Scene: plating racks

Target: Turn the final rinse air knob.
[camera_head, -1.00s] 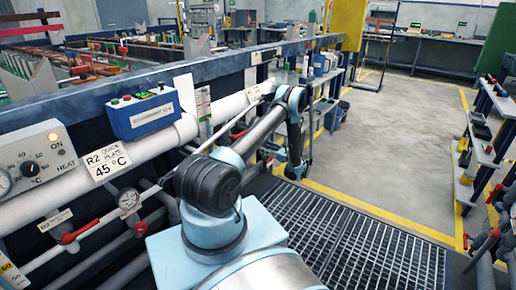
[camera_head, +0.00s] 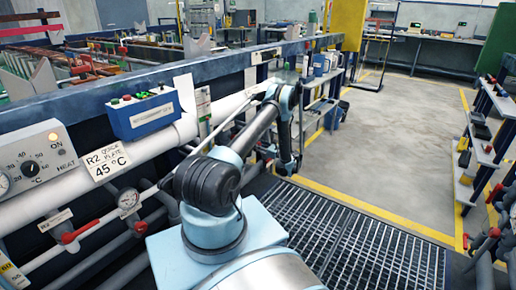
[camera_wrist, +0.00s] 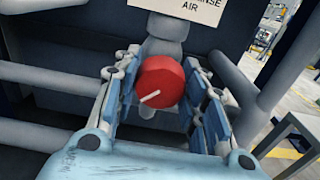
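In the wrist view a round red knob (camera_wrist: 161,80) with a white pointer line sits on a grey valve body (camera_wrist: 165,30). The pointer line slants toward the lower left. My gripper (camera_wrist: 163,95) is open, with one finger on each side of the knob. Gaps show beside the knob, so the fingers do not appear closed on it. In the head view my gripper (camera_head: 289,165) is at the end of my arm, near the pipes; the knob is not made out there.
Grey pipes (camera_wrist: 50,75) run left of the knob, and another pipe (camera_wrist: 225,68) slants past on the right. In the head view a blue control box (camera_head: 146,113) and white pipe line the tank side. The floor (camera_head: 385,150) to the right is clear.

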